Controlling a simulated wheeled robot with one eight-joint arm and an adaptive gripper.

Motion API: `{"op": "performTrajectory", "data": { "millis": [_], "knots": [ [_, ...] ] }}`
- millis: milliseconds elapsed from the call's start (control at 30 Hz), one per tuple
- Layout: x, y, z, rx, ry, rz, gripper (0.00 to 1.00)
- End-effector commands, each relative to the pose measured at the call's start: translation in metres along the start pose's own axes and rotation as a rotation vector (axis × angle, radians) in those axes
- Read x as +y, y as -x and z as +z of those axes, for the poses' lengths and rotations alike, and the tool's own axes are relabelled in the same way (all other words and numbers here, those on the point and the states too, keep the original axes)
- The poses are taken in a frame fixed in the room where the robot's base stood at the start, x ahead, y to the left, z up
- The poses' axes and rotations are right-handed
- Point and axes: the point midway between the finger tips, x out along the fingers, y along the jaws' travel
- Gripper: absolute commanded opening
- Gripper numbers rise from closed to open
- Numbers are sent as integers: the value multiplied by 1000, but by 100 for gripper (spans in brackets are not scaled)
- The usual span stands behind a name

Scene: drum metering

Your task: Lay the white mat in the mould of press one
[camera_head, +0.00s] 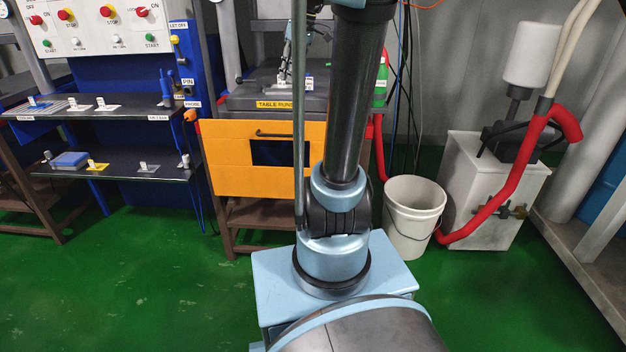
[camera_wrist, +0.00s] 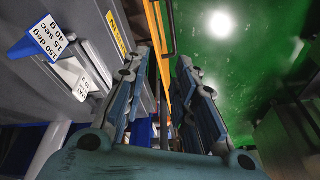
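My gripper (camera_wrist: 163,62) shows in the wrist view with its two blue-grey fingers apart and nothing visible between them. The press (camera_head: 228,103) in the middle has a dark bed above an orange front. Its number is not readable and its mould is not clearly visible.
The lower shelf (camera_head: 120,174) holds a blue block (camera_head: 69,159), a yellow mat (camera_head: 98,167) and a grey piece (camera_head: 146,169). A white bucket (camera_head: 413,222) and a white cabinet with a red hose (camera_head: 490,216) stand at right. Green floor (camera_head: 150,285) is open in front.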

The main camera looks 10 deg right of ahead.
Motion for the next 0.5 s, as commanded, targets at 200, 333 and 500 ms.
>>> {"op": "performTrajectory", "data": {
  "millis": [200, 333, 500],
  "knots": [
    [-58, -38, 55, -35, -191, 52, 26],
    [-87, -64, 89, -50, -308, 87, 26],
    [-121, -102, 134, -58, -459, 137, 26]
  ]
}}
